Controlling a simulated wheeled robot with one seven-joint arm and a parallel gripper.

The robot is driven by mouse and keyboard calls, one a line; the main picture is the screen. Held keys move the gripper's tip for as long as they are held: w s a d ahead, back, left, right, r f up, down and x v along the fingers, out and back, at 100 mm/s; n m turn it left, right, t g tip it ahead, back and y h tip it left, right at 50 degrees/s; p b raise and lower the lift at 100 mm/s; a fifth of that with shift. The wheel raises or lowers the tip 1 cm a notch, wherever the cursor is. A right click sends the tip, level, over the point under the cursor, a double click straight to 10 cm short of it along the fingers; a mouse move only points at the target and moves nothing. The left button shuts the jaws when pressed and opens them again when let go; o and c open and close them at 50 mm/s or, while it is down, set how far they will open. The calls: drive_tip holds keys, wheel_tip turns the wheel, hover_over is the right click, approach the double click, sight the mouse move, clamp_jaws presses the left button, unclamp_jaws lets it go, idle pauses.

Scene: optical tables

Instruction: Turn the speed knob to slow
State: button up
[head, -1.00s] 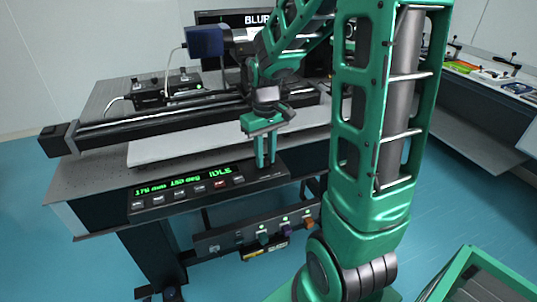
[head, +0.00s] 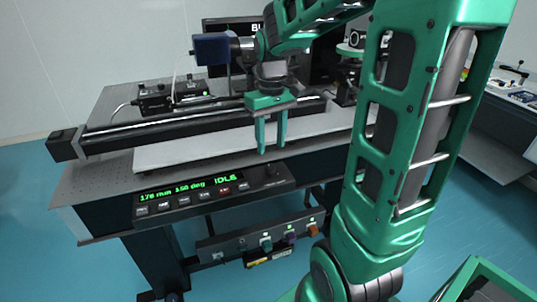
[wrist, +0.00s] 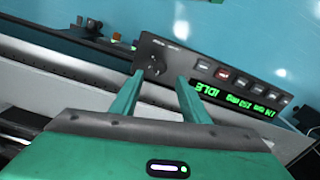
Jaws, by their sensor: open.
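My green gripper (head: 272,148) points down, open and empty, over the panel's right end. In the wrist view my gripper (wrist: 160,77) has its two fingers apart, one on either side of the knob; contact is not visible.
A long black rail (head: 170,125) and a pale flat plate (head: 200,148) lie behind the panel. A lower box (head: 265,242) with coloured knobs hangs under the table.

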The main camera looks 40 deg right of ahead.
drive_tip(key=shift+r, duration=1.35)
drive_tip(key=s+f+m, duration=0.2)
drive_tip(key=s, duration=0.8)
drive_tip(key=s+d+f+m, duration=0.1)
drive_tip(key=s+f+m, duration=0.1)
drive_tip(key=s, duration=0.9)
drive_tip(key=shift+m, duration=0.8)
drive_tip(key=shift+w+f, duration=0.1)
drive_tip(key=shift+f, duration=0.05)
drive_tip(key=shift+w+f, duration=0.2)
drive_tip(key=shift+w, duration=0.3)
